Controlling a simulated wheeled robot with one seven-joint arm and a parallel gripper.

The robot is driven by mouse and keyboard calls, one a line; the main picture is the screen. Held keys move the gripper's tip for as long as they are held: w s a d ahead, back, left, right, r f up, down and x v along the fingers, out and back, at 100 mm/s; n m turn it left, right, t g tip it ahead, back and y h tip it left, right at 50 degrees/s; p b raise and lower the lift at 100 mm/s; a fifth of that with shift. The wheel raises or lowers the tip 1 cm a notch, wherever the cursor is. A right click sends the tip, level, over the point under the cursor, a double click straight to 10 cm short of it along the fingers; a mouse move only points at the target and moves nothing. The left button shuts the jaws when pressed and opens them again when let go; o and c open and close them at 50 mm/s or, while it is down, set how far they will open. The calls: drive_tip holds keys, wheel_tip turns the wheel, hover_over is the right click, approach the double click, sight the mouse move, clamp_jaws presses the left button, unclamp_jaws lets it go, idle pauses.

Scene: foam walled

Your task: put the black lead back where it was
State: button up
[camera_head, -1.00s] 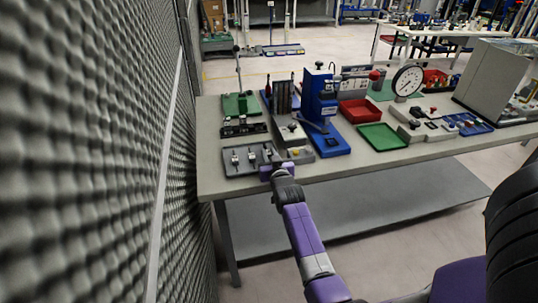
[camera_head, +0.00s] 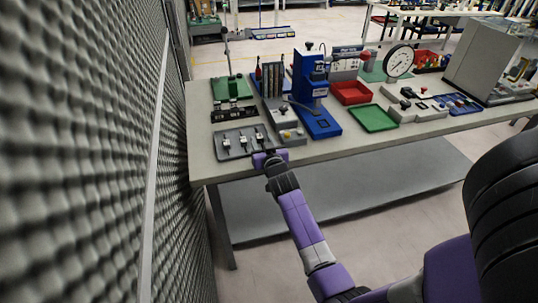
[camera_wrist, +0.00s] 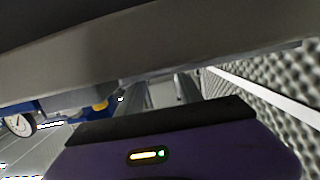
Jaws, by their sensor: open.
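I cannot pick out the black lead for certain in either view. A grey tray (camera_head: 232,148) with several small black-and-silver fittings lies at the bench's front left corner. A black holder strip (camera_head: 234,114) lies just behind it. My gripper (camera_head: 269,157) is at the front edge of the bench, by the tray's right end; its fingers are too small there to make out. In the wrist view my gripper (camera_wrist: 163,92) shows its purple body and dark fingers, open, with nothing visible held between them.
Right of the tray are a grey block (camera_head: 289,134), a blue press (camera_head: 311,85), a red tray (camera_head: 351,93), a green tray (camera_head: 374,118) and a dial gauge (camera_head: 399,62). A foam wall (camera_head: 75,150) stands close on the left. The bench front edge (camera_head: 345,152) is bare.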

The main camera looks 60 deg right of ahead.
drive_tip(key=s+a+f+n+t+y+b, duration=0.1)
drive_tip(key=s+a+n+y, duration=0.2)
drive_tip(key=s+a, duration=0.5)
drive_tip(key=s+a+f+n+t+y+b, duration=0.1)
drive_tip(key=s+a+n+t+y+b, duration=0.15)
drive_tip(key=a, duration=1.05)
drive_tip(key=s+a+f+n+y+b, duration=0.1)
drive_tip(key=s+a+n+y, duration=0.25)
drive_tip(key=s+a, duration=0.5)
drive_tip(key=s+a+r+y, duration=0.1)
drive_tip(key=s+a+r, duration=0.2)
drive_tip(key=a, duration=0.5)
drive_tip(key=s+a+r+y, duration=0.2)
drive_tip(key=s+a+r, duration=0.2)
drive_tip(key=s+a, duration=0.2)
drive_tip(key=shift+s+a+r+n+t, duration=0.2)
drive_tip(key=shift+s+a+n+t, duration=0.15)
drive_tip(key=shift+a, duration=0.65)
drive_tip(key=shift+c, duration=0.7)
